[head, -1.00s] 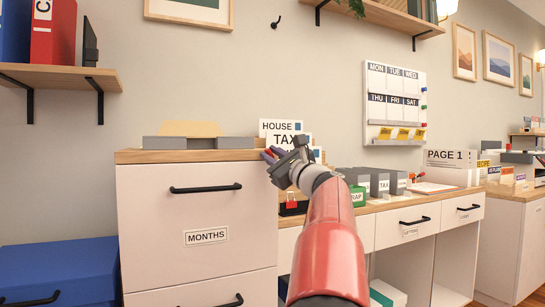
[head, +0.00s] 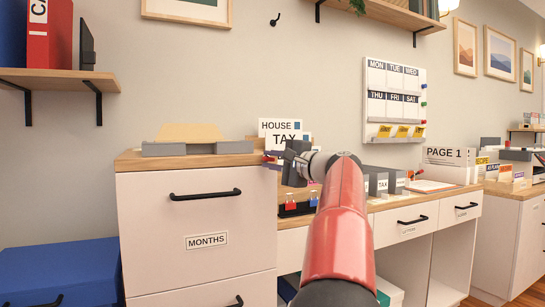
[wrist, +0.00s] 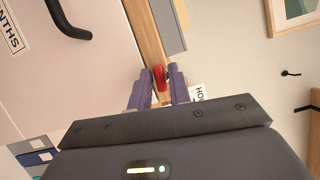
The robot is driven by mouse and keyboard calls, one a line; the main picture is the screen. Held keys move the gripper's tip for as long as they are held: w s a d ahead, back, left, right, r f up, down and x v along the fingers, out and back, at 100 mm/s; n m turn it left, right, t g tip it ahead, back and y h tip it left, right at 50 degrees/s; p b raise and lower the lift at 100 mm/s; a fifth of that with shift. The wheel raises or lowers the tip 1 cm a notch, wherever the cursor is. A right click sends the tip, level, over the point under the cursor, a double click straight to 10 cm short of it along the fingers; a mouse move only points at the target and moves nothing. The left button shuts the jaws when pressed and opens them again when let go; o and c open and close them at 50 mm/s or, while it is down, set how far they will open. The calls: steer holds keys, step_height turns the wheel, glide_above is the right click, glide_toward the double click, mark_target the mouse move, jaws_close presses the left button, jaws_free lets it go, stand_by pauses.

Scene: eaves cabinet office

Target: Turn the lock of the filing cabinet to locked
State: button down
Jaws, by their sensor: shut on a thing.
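The white filing cabinet (head: 150,225) with a wooden top stands at left in the head view. Its upper drawer is closed and labelled MONTHS. My gripper (head: 273,160) is at the top right corner of the cabinet. In the wrist view, its purple fingers (wrist: 161,82) are shut on a small red piece (wrist: 160,78), beside the wooden edge of the cabinet (wrist: 85,75). I cannot tell whether this piece is the lock's knob. The fingers and wrist hide much of that corner, and how the lock is turned cannot be read.
A grey tray (head: 195,148) lies on the cabinet top. HOUSE and TAX cards (head: 280,128) stand behind my gripper. A lower desk (head: 375,212) with grey boxes (head: 381,182) runs to the right. A blue box (head: 60,272) is at lower left.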

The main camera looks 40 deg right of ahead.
steer(key=shift+n+g, duration=0.3)
steer(key=shift+n, duration=0.3)
steer(key=shift+f+p, duration=0.1)
steer(key=shift+p, duration=0.2)
steer(key=c, duration=1.5)
jaws_free()
steer(key=shift+s, duration=0.1)
steer(key=s, duration=0.5)
steer(key=s+d, duration=0.1)
steer(key=s, duration=0.1)
steer(key=shift+s+b, duration=0.25)
steer(key=shift+b, duration=0.15)
